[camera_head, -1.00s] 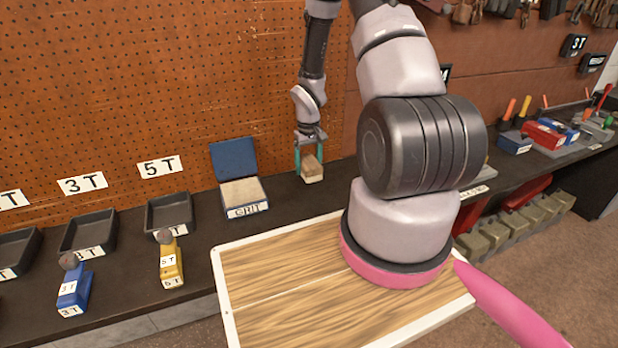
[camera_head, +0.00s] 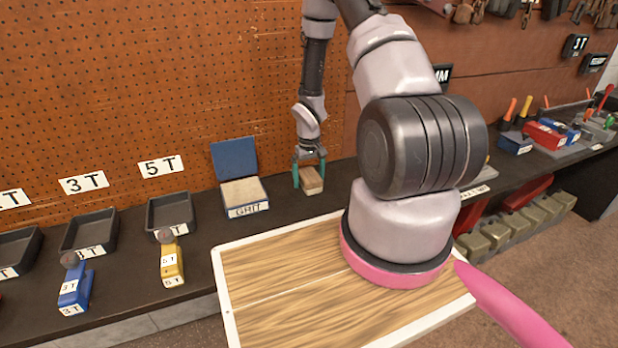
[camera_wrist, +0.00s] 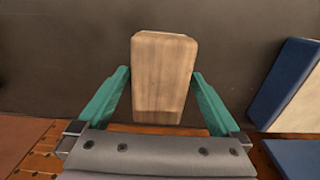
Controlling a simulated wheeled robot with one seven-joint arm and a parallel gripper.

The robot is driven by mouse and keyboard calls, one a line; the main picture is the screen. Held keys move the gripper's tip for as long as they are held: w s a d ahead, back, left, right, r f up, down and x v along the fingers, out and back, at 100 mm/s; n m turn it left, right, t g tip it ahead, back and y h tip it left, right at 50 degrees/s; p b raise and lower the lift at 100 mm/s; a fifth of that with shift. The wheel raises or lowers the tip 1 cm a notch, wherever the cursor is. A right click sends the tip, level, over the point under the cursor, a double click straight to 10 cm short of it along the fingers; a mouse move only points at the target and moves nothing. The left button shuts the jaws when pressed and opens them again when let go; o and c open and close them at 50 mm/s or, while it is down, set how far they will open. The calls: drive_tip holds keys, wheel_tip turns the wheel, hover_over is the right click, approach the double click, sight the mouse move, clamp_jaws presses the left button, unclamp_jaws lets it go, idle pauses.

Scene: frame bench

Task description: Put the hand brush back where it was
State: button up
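The hand brush (camera_head: 312,180) is a pale wooden block at the back of the dark bench, right of the grit box. My gripper (camera_head: 309,172) is above it, with one teal finger on each side. In the wrist view the brush (camera_wrist: 164,75) lies between the fingertips of my gripper (camera_wrist: 161,72), which appear to press on its sides. The brush is low over the bench top; I cannot tell whether it touches. Its bristles are hidden.
The open blue grit box (camera_head: 245,196) stands close to the left of the brush. Black trays (camera_head: 170,213) and a yellow 5T tool (camera_head: 172,262) are farther left. A wooden board with a white rim (camera_head: 290,290) lies in front. The pegboard (camera_head: 230,80) rises behind.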

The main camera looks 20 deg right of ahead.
wheel_tip(320, 180, up, 13)
wheel_tip(320, 180, up, 13)
drive_tip(key=m+t, duration=0.1)
drive_tip(key=t, duration=0.1)
hover_over(309, 174)
drive_tip(key=s+a+r+m+t, duration=0.1)
drive_tip(key=s+r, duration=0.2)
drive_tip(key=r, duration=0.3)
drive_tip(key=s+a+r, duration=0.2)
drive_tip(key=r, duration=0.3)
drive_tip(key=s+a+r+m+t+y, duration=0.1)
drive_tip(key=s+a+r+t, duration=0.1)
drive_tip(key=s+r, duration=0.5)
drive_tip(key=s+a+r+m+t+y, duration=0.1)
drive_tip(key=s+a+r+t, duration=0.1)
drive_tip(key=s+r, duration=0.5)
drive_tip(key=s+a, duration=0.1)
drive_tip(key=s, duration=0.1)
drive_tip(key=shift+s, duration=0.35)
